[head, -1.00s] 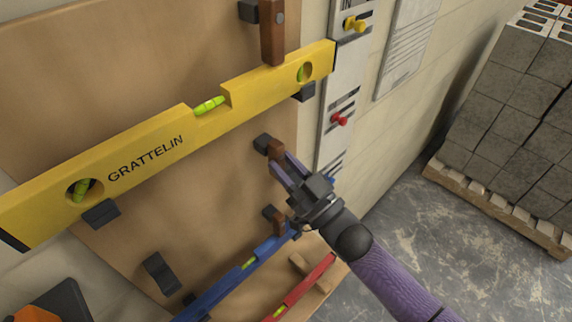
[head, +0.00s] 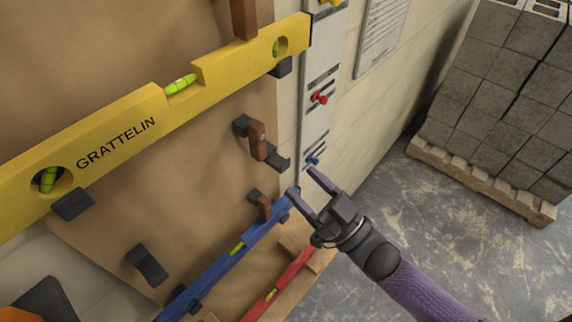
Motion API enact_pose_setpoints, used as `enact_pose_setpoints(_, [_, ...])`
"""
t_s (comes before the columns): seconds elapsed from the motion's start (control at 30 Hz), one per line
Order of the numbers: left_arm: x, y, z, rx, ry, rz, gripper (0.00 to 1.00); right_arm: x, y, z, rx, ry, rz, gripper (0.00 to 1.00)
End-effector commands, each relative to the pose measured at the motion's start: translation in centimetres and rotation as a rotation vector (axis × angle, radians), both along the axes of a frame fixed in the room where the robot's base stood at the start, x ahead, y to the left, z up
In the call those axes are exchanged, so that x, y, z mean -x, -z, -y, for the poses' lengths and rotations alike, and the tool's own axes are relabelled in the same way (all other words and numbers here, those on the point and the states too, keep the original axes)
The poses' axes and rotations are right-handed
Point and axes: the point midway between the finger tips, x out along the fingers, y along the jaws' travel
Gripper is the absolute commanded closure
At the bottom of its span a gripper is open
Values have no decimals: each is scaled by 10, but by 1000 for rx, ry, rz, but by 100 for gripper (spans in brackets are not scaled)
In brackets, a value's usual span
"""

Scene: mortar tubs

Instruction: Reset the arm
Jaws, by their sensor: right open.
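My right gripper (head: 302,182) is open and empty, with its two fingers apart in front of the right edge of the wooden board (head: 200,150). Its purple-sleeved arm comes in from the lower right. Just up and left of the fingers is a brown wooden peg (head: 257,140) with black hooks, and the gripper is apart from it. The end of the blue level (head: 222,262) lies close to the left finger in the picture; I cannot tell whether they touch. My left gripper is not in the view.
A yellow level marked GRATTELIN (head: 115,135) hangs across the board. A red level (head: 280,285) sits low. A strip with coloured knobs (head: 319,97) and a notice (head: 382,35) are on the wall. Grey blocks (head: 500,95) stand on a pallet (head: 480,180). Concrete floor (head: 400,220) is clear.

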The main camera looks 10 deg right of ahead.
Motion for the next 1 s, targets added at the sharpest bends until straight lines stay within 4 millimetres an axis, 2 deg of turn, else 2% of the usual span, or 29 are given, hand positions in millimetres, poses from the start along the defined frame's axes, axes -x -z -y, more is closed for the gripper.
enact_pose_setpoints(0.47, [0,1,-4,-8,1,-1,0,4,2,3,0,1,0,32])
enact_pose_setpoints(0.53, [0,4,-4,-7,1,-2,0,2,14,5,14,20,-27,32])
enact_pose_setpoints(0.57, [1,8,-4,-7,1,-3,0,0,28,8,28,39,-56,32])
enact_pose_setpoints(0.67, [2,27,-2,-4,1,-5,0,-5,108,24,120,154,-243,32])
enact_pose_setpoints(0.7, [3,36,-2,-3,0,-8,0,-2,151,33,174,209,-348,32])
enact_pose_setpoints(0.77, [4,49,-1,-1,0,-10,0,11,216,46,256,282,-517,32])
enact_pose_setpoints(0.8, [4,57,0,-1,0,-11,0,24,257,54,310,320,-629,32])
enact_pose_setpoints(0.87, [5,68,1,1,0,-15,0,52,315,65,391,365,-799,32])
enact_pose_setpoints(0.9, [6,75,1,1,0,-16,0,75,351,70,445,385,-915,32])
enact_pose_setpoints(0.97, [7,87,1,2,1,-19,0,116,400,75,525,402,-1091,32])
enact_pose_setpoints(1.0, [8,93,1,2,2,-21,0,145,428,77,575,403,-1204,32])
